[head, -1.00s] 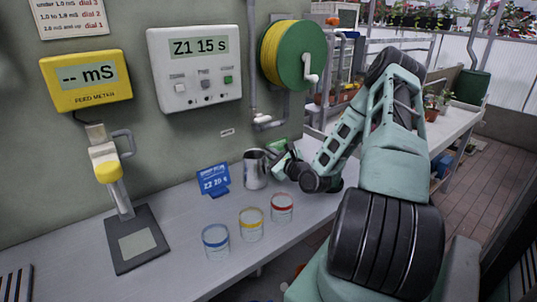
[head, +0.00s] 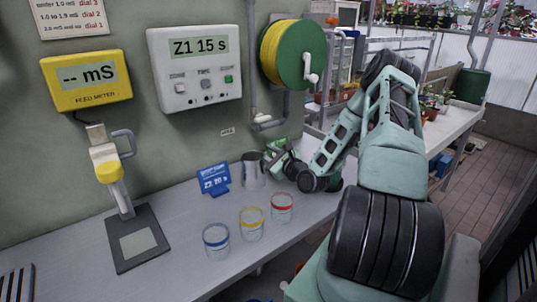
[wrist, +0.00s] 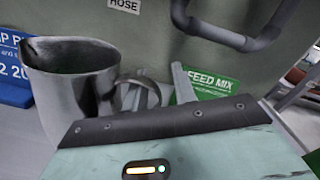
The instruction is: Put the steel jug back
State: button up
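The steel jug (head: 253,170) stands upright on the bench by the wall, behind the coloured-band cups. In the wrist view the jug (wrist: 75,85) fills the left side, with its handle (wrist: 150,92) towards my gripper. My gripper (wrist: 157,90) is open, with its two grey fingers apart near the handle. One finger is at the handle loop and the other is to its right, with a gap between it and the handle. I cannot tell whether anything touches. In the head view my gripper (head: 274,161) is just right of the jug, partly hiding its handle side.
A blue sign (head: 213,179) stands left of the jug. Cups with blue (head: 215,241), yellow (head: 251,224) and red (head: 282,208) bands stand in front. A green feed mix sign (wrist: 212,82) is behind my gripper. A dark scale plate (head: 125,262) lies further left.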

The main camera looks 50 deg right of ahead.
jog(key=b+v, duration=0.2)
jog(key=v, duration=1)
